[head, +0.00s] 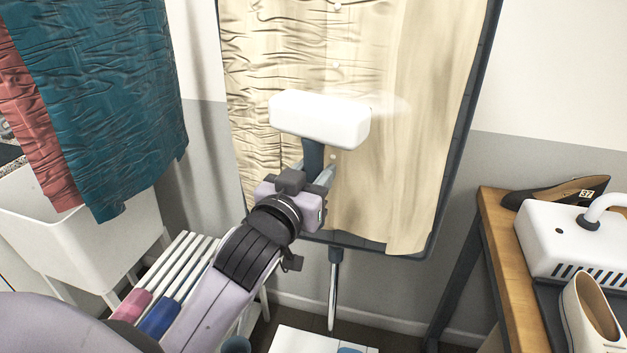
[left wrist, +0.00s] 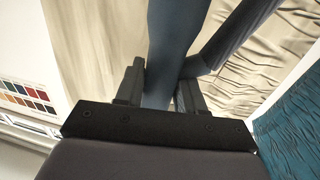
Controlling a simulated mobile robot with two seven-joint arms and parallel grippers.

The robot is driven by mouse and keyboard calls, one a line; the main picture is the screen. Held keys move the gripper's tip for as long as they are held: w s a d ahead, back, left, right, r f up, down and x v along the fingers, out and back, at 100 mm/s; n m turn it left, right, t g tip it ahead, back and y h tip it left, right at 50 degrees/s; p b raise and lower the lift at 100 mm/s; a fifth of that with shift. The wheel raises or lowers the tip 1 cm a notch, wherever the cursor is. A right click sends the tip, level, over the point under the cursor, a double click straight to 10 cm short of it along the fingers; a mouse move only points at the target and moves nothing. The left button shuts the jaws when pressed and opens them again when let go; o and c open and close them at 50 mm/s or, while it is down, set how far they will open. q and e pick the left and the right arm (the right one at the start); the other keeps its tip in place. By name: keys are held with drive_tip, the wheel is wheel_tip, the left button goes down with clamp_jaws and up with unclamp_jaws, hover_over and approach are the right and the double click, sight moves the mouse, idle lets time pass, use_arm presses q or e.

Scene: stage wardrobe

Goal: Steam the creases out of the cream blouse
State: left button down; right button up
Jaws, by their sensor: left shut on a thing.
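The cream blouse (head: 425,140) hangs in front of a dark-edged board. Its left part is densely creased, while its middle and right look much smoother. My left gripper (head: 314,178) is shut on the blue-grey handle (left wrist: 172,45) of the steamer. The steamer's white head (head: 320,120) is in front of the middle of the blouse, between the creased and smoother cloth, with a faint pale haze at its right end. I cannot tell whether the head touches the cloth. The blouse also shows in the left wrist view (left wrist: 100,45). My right gripper is out of view.
A creased teal garment (head: 95,95) and a reddish one (head: 35,125) hang at left over a white bin (head: 85,240). At right, a wooden table (head: 497,240) carries a white vented box (head: 570,240), a black shoe (head: 550,193) and a cream shoe (head: 592,310). A rack stands lower left.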

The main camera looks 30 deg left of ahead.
sight(313, 102)
use_arm(q)
drive_tip(key=shift+r, duration=6.3)
drive_tip(key=shift+r, duration=4.8)
drive_tip(key=s+d, duration=0.1)
drive_tip(key=s, duration=0.5)
drive_tip(key=shift+d, duration=0.25)
drive_tip(key=shift+w, duration=0.1)
